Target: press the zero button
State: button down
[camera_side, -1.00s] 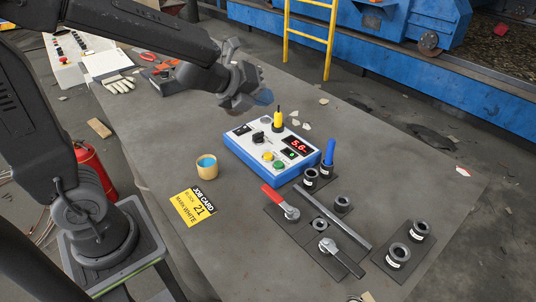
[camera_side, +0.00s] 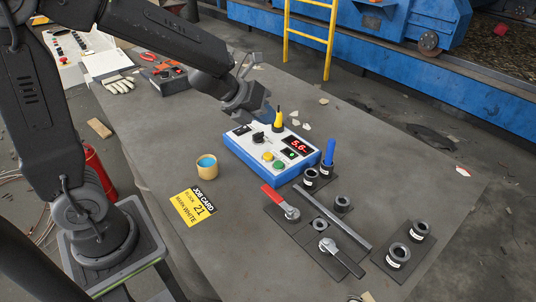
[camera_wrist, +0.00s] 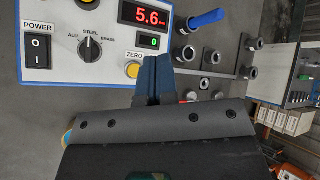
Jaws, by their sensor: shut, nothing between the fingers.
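The zero button (camera_wrist: 133,70) is yellow and sits under its ZERO label on the white face of a blue-sided control box (camera_wrist: 60,65). In the side view the yellow button (camera_side: 268,156) is on the front part of the box (camera_side: 240,153), near a green button (camera_side: 278,165). The box display (camera_side: 297,146) reads 5.6. The fingertips are mostly hidden in the side view.
A blue-handled tool (camera_side: 329,153) stands right of the box.

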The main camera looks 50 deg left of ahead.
aim_at(266, 153)
jog(key=shift+f, duration=3.75)
jog(key=shift+f, duration=0.1)
jog(key=shift+f, duration=0.35)
jog(key=shift+f, duration=0.35)
jog(key=shift+r, duration=0.85)
jog(key=shift+r, duration=2.5)
